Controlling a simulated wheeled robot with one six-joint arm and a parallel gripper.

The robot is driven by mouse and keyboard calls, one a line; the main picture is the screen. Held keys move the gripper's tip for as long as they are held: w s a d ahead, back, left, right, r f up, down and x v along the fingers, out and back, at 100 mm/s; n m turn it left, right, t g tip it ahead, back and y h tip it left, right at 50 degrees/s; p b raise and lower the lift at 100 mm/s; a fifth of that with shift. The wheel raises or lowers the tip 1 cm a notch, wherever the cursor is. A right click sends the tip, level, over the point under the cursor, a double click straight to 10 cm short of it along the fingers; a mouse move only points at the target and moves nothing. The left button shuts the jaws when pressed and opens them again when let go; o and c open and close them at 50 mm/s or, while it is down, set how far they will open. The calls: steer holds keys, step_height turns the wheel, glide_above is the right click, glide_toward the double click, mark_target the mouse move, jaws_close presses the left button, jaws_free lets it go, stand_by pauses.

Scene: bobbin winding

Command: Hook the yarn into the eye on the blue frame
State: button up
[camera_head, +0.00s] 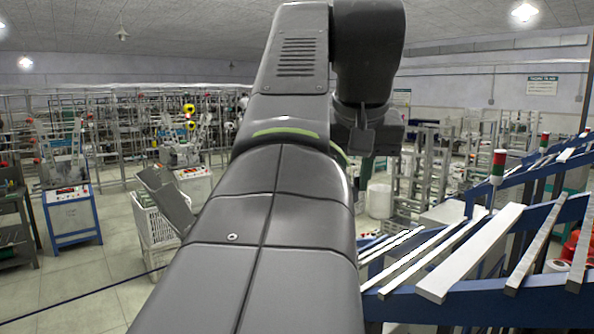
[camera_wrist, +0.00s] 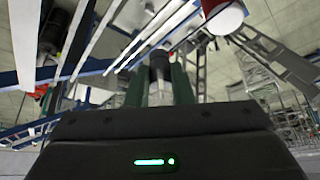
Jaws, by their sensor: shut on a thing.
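The blue frame (camera_head: 450,308) runs along the right of the head view, with pale slanted bars across it. Blue beams of a frame also show at the left of the wrist view (camera_wrist: 28,130). I cannot make out the eye in either view. My gripper (camera_wrist: 159,72) shows in the wrist view with two green fingers. They are closed around a small piece with a dark top and a pale lower part (camera_wrist: 160,66). I cannot make out a yarn strand at the fingers. In the head view my arm hides the middle, and the fingertips cannot be made out.
A red, white and green signal lamp (camera_head: 497,166) stands on the blue frame. A white crate (camera_head: 155,225) and a blue-and-white machine (camera_head: 72,215) stand at the left. A thin dark line (camera_head: 85,296) crosses the lower left. The floor there (camera_head: 105,265) is mostly clear.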

step_height(320, 180, down, 8)
steer(key=shift+r+b, duration=0.15)
steer(key=shift+b, duration=0.95)
steer(key=shift+r+p, duration=0.4)
steer(key=shift+p, duration=0.05)
steer(key=shift+f, duration=0.15)
steer(key=shift+f+b, duration=1.35)
steer(key=shift+f, duration=0.5)
steer(key=shift+w+a+r+p, duration=0.1)
steer(key=shift+w+a+p, duration=0.2)
steer(key=shift+w+a, duration=0.6)
steer(key=shift+w+a+r+p, duration=0.1)
steer(key=shift+w+a+p, duration=0.15)
steer(key=shift+w+a, duration=0.6)
steer(key=shift+w+d, duration=0.2)
steer(key=shift+d, duration=0.05)
